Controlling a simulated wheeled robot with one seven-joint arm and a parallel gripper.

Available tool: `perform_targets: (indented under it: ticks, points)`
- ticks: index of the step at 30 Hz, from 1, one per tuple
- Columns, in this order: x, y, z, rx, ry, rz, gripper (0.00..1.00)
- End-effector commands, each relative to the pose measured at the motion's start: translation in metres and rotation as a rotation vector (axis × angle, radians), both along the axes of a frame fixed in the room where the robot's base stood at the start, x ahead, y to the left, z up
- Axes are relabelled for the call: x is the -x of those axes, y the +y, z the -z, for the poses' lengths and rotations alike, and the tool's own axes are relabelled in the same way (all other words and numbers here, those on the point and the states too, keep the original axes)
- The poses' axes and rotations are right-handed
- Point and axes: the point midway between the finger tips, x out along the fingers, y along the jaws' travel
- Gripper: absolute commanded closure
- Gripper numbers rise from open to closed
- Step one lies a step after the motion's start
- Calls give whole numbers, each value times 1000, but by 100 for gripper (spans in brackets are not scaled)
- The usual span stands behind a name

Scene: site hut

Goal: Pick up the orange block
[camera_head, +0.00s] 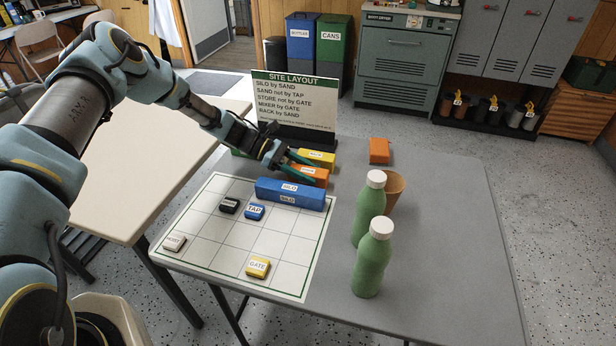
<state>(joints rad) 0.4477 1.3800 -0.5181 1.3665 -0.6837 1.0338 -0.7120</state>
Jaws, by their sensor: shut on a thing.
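An orange block (322,175) with a white label stands at the back of the grey table, between a long blue SILO block (290,194) in front and a yellow block (322,157) behind. My gripper (309,170) reaches in from the left, its green fingers around this labelled orange block and shut on it. I cannot tell whether the block is lifted off the table. A second orange block (379,150), with no label visible, lies apart to the right.
Two green bottles (367,215) and a brown pot (395,188) stand at the right. A gridded sheet (215,240) in front holds small TAP, GATE and other labelled blocks. A SITE LAYOUT sign (293,100) stands behind the gripper. The right side of the table is clear.

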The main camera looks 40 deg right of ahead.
Motion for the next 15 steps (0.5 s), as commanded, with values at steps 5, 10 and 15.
perform_targets:
  ticks: [5,10,15]
  points:
    - [0,0,0,0,0,0,97]
    - [0,0,-1,1,1,0,100]
    - [0,0,-1,1,1,0,100]
